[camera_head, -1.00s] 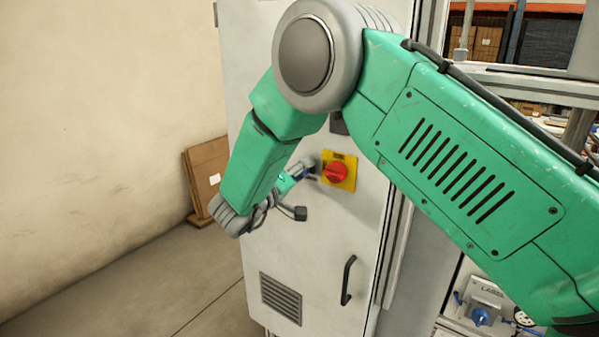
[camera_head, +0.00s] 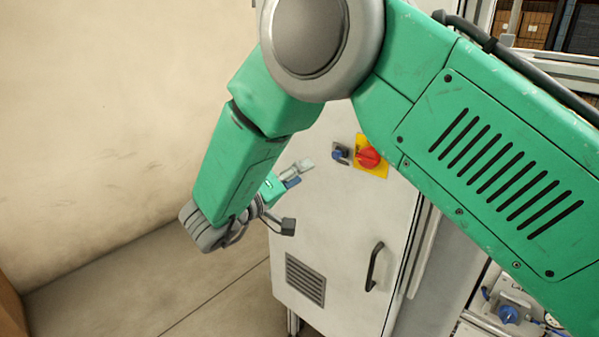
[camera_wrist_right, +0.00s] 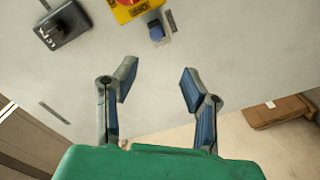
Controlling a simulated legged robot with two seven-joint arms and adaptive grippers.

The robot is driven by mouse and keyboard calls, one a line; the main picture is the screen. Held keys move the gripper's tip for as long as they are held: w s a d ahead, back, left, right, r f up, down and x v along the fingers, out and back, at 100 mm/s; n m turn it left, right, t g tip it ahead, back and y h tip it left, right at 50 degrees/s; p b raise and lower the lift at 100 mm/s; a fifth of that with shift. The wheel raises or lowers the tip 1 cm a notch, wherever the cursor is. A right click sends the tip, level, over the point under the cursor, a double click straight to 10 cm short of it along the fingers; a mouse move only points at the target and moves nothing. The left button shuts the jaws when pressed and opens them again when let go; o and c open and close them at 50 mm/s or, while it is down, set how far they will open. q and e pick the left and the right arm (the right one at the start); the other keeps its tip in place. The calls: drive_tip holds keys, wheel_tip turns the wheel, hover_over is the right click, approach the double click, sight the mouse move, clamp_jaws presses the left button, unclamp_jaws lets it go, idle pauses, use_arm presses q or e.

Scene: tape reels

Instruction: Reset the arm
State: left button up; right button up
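My right arm reaches across the head view in green and grey. Its gripper (camera_head: 297,172) is held left of the red rotary switch (camera_head: 368,156) on its yellow plate, apart from the white cabinet (camera_head: 345,225). In the right wrist view the two fingers (camera_wrist_right: 158,85) stand apart with nothing between them. That view also shows the blue knob (camera_wrist_right: 156,31) and the yellow plate (camera_wrist_right: 130,9) beyond the fingertips. In the head view the blue knob (camera_head: 341,153) sits just left of the yellow plate. My left gripper is not in view.
The cabinet has a black door handle (camera_head: 373,267) and a vent grille (camera_head: 305,279). A bench with a blue knob (camera_head: 508,314) stands at lower right. A brown panel (camera_head: 10,310) shows at the lower left edge. Open floor (camera_head: 190,290) lies left of the cabinet.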

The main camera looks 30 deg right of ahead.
drive_tip(key=s+d+f+n+t+y+b, duration=0.1)
drive_tip(key=s+f+n+y+b, duration=0.2)
drive_tip(key=f, duration=0.7)
drive_tip(key=s+d+f+t+y+b, duration=0.15)
drive_tip(key=f+y, duration=0.25)
drive_tip(key=f, duration=0.7)
drive_tip(key=s+f+n+t+y+b, duration=0.1)
drive_tip(key=s+f+n+y+b, duration=0.2)
drive_tip(key=f, duration=0.7)
drive_tip(key=s+f+m+g+y+b, duration=0.1)
drive_tip(key=s+f+g+y, duration=0.1)
drive_tip(key=s+f, duration=0.3)
drive_tip(key=s+f+m+g+y+b, duration=0.1)
drive_tip(key=s+f+g, duration=0.3)
drive_tip(key=s, duration=1)
drive_tip(key=s+f+g+y+b, duration=0.3)
drive_tip(key=s+f, duration=0.4)
drive_tip(key=s, duration=0.3)
drive_tip(key=shift+a+f+m+g+y, duration=0.15)
drive_tip(key=shift+f+m+g+y, duration=0.15)
drive_tip(key=shift+m+g, duration=0.15)
drive_tip(key=shift+w, duration=0.15)
